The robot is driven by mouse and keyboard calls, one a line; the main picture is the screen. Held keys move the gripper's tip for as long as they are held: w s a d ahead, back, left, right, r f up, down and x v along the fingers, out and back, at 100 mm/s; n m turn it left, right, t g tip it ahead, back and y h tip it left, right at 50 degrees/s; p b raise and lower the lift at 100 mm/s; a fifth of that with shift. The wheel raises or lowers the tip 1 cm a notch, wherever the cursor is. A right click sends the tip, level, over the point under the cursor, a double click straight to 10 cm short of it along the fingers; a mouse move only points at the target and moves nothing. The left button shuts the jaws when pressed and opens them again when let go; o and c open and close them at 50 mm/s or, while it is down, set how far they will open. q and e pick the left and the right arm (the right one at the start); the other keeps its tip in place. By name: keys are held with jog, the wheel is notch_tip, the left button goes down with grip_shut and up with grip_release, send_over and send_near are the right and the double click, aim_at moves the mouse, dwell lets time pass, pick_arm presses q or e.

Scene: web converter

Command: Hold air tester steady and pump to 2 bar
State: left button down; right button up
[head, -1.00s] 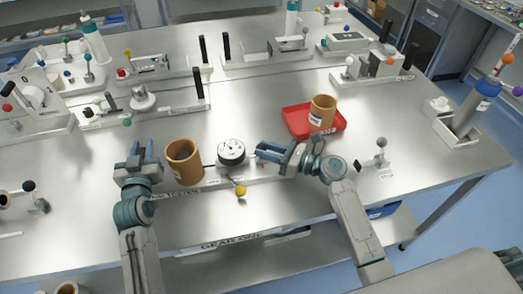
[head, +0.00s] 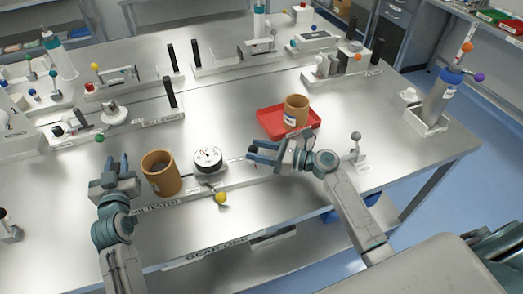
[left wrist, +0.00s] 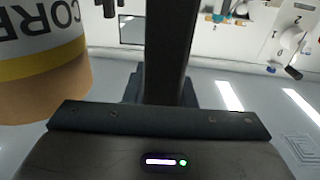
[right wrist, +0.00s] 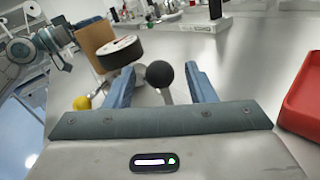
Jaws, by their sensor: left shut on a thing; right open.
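The air tester (head: 215,184) stands on the table's front part, with a round white dial gauge (head: 207,159) and a yellow-ball lever (head: 221,198). My left gripper (head: 112,168) is at its left end, left of a brown roll. In the left wrist view it is shut on a dark upright bar (left wrist: 168,50); the head view hides this bar. My right gripper (head: 252,153) is open at the tester's right end. In the right wrist view a black ball knob (right wrist: 159,74) shows between its open fingers, seemingly untouched. The dial reading is too small to tell.
The brown roll (head: 161,174) stands between my left gripper and the gauge. A red tray (head: 270,121) holding another brown roll (head: 296,110) lies behind my right gripper. A small stand with a grey ball (head: 356,148) is to the right. Several fixtures stand further back.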

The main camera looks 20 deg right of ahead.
jog(key=v, duration=1.2)
jog(key=shift+s, duration=0.1)
jog(key=shift+c, duration=0.4)
dwell(0.6)
grip_shut()
jog(key=n, duration=0.6)
jog(key=shift+d+r, duration=0.25)
jog(key=shift+r, duration=0.05)
jog(key=n, duration=0.4)
jog(key=shift+w+d+r+h, duration=0.15)
jog(key=shift+w+h, duration=0.1)
jog(key=shift+h, duration=0.05)
jog(key=shift+w+a+n+g+h, duration=0.15)
jog(key=shift+w+a+n, duration=1)
jog(key=shift+n, duration=0.8)
jog(key=shift+w+a+n+g+h, duration=0.1)
jog(key=shift+w+a+n+g, duration=0.1)
jog(key=shift+w+a+n, duration=1.35)
jog(key=shift+w+a+n+g+h, duration=0.15)
jog(key=shift+w+a+n, duration=0.6)
jog(key=shift+n, duration=1.55)
